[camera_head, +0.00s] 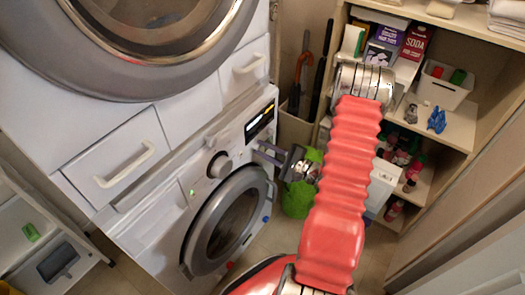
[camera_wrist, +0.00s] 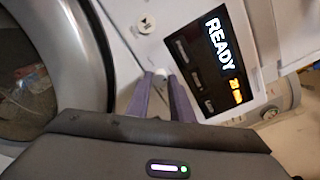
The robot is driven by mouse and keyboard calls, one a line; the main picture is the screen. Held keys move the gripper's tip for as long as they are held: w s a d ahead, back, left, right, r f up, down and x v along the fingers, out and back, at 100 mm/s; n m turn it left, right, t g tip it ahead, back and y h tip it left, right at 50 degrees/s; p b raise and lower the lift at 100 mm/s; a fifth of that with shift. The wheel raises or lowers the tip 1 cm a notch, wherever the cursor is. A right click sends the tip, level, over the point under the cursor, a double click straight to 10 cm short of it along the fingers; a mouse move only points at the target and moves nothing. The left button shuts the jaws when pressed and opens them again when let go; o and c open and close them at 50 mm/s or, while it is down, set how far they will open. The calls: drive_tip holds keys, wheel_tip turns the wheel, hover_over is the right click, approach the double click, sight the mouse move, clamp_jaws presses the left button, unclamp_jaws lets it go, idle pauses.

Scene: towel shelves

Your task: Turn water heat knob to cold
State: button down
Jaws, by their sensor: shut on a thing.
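The washing machine (camera_head: 150,232) has a front panel with a large round dial (camera_head: 220,165) and a dark display (camera_head: 261,121). In the wrist view the display (camera_wrist: 207,62) reads READY with orange text below. My gripper (camera_head: 257,148) reaches the panel to the right of the large dial. In the wrist view its two purple fingers (camera_wrist: 160,77) are shut on a small pale knob (camera_wrist: 160,74) just beside the display. The knob is mostly hidden between the fingertips, so its setting cannot be read.
The round machine door (camera_head: 225,222) is below the panel. A second machine (camera_head: 155,40) stands above, with a handled drawer (camera_head: 118,165) under it. A green bin (camera_head: 297,198) stands behind my gripper. Shelves with a white basket (camera_head: 441,88) are at right.

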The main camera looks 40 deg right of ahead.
drive_tip(key=shift+s+a+f+n, duration=0.1)
drive_tip(key=shift+a+f+n, duration=0.15)
drive_tip(key=shift+n, duration=0.25)
drive_tip(key=c, duration=1.8)
unclamp_jaws()
drive_tip(key=shift+o, duration=1.2)
drive_tip(key=shift+d+r, duration=0.1)
drive_tip(key=shift+r, duration=0.05)
drive_tip(key=shift+d, duration=0.1)
